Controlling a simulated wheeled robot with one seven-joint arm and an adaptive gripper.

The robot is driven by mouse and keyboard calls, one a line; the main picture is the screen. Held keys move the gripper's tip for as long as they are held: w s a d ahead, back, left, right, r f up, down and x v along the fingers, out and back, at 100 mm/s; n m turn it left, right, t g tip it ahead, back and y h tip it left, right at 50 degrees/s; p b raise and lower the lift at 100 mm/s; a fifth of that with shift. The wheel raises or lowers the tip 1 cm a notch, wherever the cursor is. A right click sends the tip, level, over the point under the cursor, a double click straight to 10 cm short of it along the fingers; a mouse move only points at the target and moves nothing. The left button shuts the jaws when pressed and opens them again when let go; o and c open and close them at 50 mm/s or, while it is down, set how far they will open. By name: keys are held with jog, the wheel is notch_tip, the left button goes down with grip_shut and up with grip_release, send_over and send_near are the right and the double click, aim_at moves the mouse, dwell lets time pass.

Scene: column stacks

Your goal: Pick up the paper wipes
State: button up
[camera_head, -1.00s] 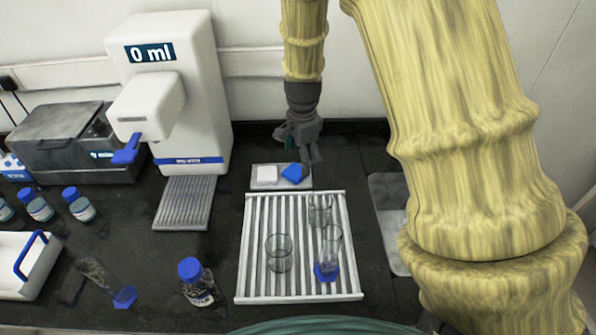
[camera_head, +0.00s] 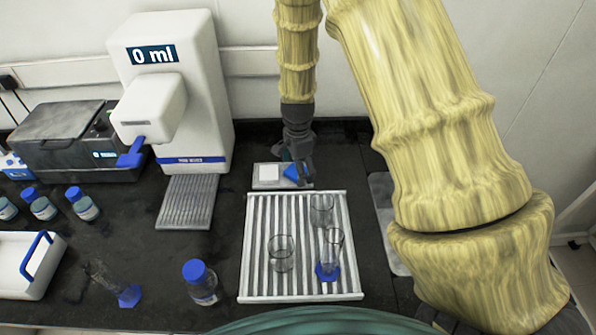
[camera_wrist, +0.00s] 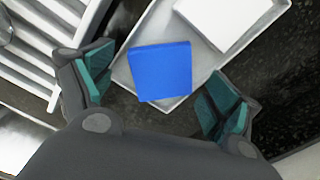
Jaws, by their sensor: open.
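A blue square item (camera_head: 291,173) and a white square item (camera_head: 268,172) lie side by side in a shallow pale tray (camera_head: 257,184) behind the ribbed rack. I cannot tell from their looks alone which is the paper wipes. In the wrist view the blue item (camera_wrist: 160,71) lies between and just ahead of my open fingers, and the white item (camera_wrist: 218,20) lies farther off, top right. My gripper (camera_wrist: 160,92) is open and empty, with teal finger pads. In the head view my gripper (camera_head: 298,178) is over the tray's right part and partly hides the blue item.
A ribbed white rack (camera_head: 246,245) holding several clear glass vessels stands in front of the tray. A white dispenser (camera_head: 190,90) reading "0 ml" stands left. A grey tray (camera_head: 385,215) lies right, partly behind my arm. The wall is close behind.

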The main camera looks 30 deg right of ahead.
jog(key=shift+w+a+f, duration=0.1)
jog(key=shift+w+f, duration=0.05)
jog(key=shift+w, duration=0.05)
jog(key=c, duration=0.5)
jog(key=shift+s, duration=0.1)
jog(key=shift+c, duration=0.3)
jog(key=shift+c, duration=0.3)
notch_tip(320, 180, up, 10)
jog(key=b, duration=0.3)
jog(key=shift+o, duration=0.2)
